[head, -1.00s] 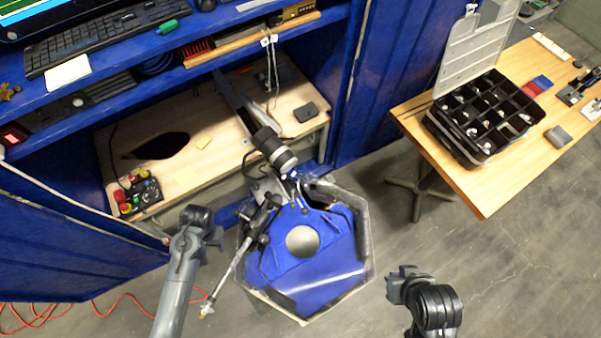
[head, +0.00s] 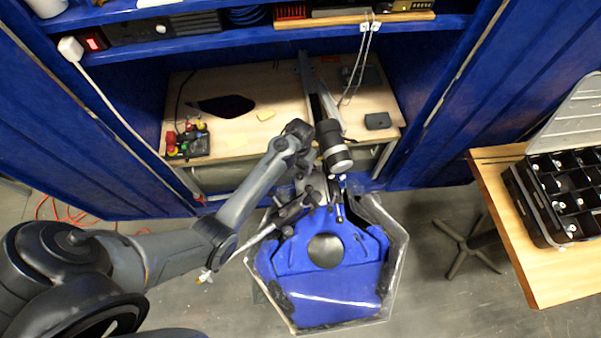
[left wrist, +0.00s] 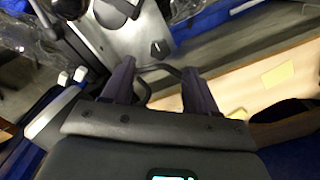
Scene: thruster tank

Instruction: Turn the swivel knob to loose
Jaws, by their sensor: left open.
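In the left wrist view a small black knob (left wrist: 160,48) sits on a grey metal plate (left wrist: 135,38); it may be the swivel knob, but I cannot read its setting. My left gripper (left wrist: 156,70) is open, its two dark fingers apart and pointing toward the plate, with nothing seen between them except a dark curved bar. In the head view my left gripper (head: 304,155) is beside the black-and-silver cylinder (head: 333,147) above the tank, and partly hides the parts there. The knob cannot be made out in the head view. My right gripper is out of view.
The clear-walled tank with a blue inside (head: 335,275) stands on the floor below. Behind it are a wooden desk (head: 235,145) and a red-and-black control box (head: 188,140). A wooden table (head: 505,205) with a black compartment box (head: 535,205) is at the right.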

